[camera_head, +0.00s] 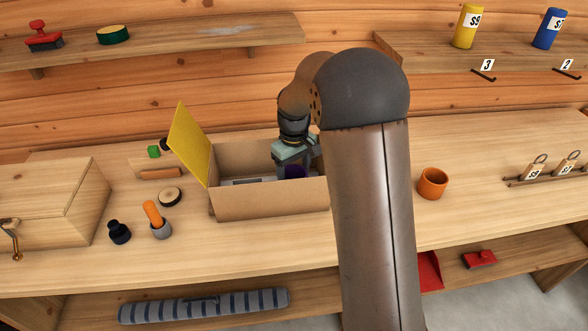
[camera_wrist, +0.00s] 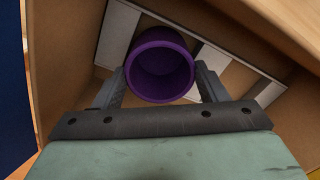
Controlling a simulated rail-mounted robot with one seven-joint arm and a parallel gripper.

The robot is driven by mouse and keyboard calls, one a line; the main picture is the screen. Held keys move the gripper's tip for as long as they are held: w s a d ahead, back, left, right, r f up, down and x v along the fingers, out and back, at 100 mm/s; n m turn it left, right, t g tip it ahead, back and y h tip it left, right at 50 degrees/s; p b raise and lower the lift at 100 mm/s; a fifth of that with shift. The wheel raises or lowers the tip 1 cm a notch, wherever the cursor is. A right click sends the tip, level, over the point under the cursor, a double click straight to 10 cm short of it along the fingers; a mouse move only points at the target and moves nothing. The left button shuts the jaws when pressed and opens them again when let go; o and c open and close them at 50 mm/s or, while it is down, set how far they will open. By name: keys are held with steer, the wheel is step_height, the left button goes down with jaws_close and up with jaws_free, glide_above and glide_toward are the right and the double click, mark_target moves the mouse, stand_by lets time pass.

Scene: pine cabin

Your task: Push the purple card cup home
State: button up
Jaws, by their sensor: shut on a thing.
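The purple card cup (camera_wrist: 159,66) is inside an open cardboard box, with its round mouth facing the wrist camera. White strips (camera_wrist: 120,32) lie on the box floor around the cup. The box (camera_head: 265,200) stands on the bench with its yellow flap (camera_head: 189,145) open to the left. My arm hides the box's right end.
An orange cup (camera_head: 433,183) stands to the right of my arm. Shelves run above and below.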

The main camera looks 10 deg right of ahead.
steer(key=shift+f, duration=0.25)
steer(key=o, duration=1.1)
steer(key=shift+r, duration=0.1)
steer(key=shift+o, duration=0.2)
step_height(320, 180, up, 17)
steer(key=s+f+m, duration=0.1)
steer(key=s+f, duration=0.3)
steer(key=s, duration=0.6)
steer(key=s+f+m, duration=0.2)
steer(key=s+f, duration=0.1)
steer(key=s, duration=0.7)
steer(key=s+f+m, duration=0.1)
steer(key=s+f, duration=0.3)
steer(key=s, duration=0.6)
steer(key=shift+s+a+f+m+b, duration=0.2)
steer(key=shift+a+f+m+b, duration=0.1)
steer(key=shift+a+m+b, duration=0.1)
